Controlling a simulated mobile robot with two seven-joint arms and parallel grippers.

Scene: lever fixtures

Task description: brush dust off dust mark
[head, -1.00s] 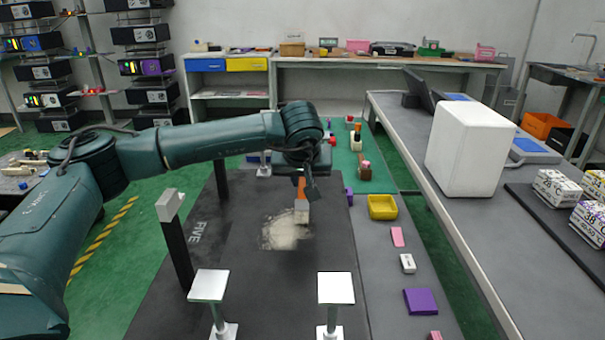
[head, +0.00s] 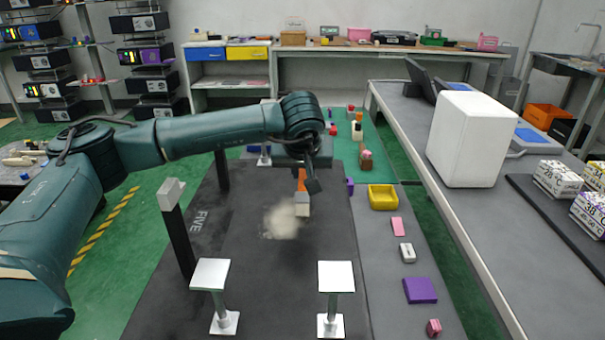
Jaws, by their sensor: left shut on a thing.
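A pale beige dust mark (head: 283,222) lies on the dark grey mat (head: 245,280) in the middle of the head view. My left gripper (head: 307,184) is above the far right edge of the mark, pointing down. It is shut on a brush (head: 302,203) with an orange handle and a light grey head. The brush head is at the right edge of the dust mark; whether its bristles touch the mat is hard to tell. My right gripper is not in view.
Two silver posts with square tops (head: 210,274) (head: 336,276) stand at the near side. A dark post with a grey top (head: 171,194) stands left. A yellow bin (head: 382,197), a purple block (head: 420,290) and small blocks line the right. A white box (head: 471,139) stands on the right bench.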

